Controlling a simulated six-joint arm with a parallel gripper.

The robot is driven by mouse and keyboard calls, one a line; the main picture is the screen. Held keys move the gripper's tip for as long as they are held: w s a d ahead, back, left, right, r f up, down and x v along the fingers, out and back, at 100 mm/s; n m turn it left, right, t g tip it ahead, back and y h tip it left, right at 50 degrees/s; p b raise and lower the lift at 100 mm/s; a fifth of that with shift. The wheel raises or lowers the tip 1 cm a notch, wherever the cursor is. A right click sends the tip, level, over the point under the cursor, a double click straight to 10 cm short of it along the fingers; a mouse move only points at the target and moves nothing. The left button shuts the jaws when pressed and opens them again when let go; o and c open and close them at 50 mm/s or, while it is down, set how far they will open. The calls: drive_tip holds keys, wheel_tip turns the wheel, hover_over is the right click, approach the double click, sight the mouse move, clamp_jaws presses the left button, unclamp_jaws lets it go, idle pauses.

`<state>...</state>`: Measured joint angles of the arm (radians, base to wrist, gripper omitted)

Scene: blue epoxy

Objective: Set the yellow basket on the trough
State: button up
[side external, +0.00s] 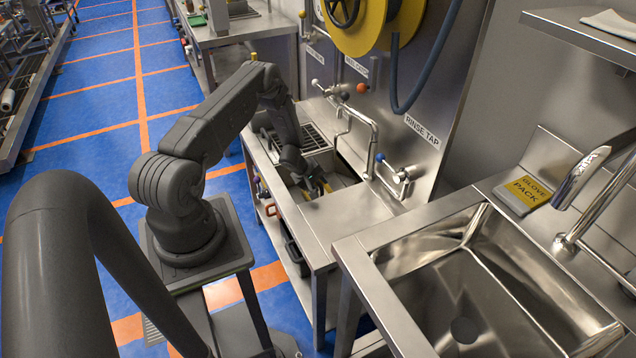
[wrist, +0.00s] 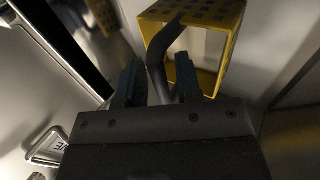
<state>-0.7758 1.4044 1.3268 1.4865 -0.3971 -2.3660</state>
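The yellow basket (wrist: 232,45) is a yellow frame with a perforated panel and a dark curved handle (wrist: 160,62), seen close in the wrist view. In the side view only a small yellow part (side external: 326,187) shows beside my gripper, low at the recessed steel basin (side external: 345,172). My gripper (wrist: 159,72) has its two dark fingers apart, one on each side of the handle, with gaps showing. It also shows in the side view (side external: 312,192). I cannot tell for certain which part of the steel unit is the trough.
A slotted grate (side external: 316,137) lies at the back of the basin. A rinse tap (side external: 400,178) and a bent pipe (side external: 360,122) stand along its right side. A flat counter (side external: 345,222) is clear in front. A large empty sink (side external: 480,290) is at right.

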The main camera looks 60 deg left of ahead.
drive_tip(key=shift+o, duration=0.7)
drive_tip(key=shift+r, duration=0.1)
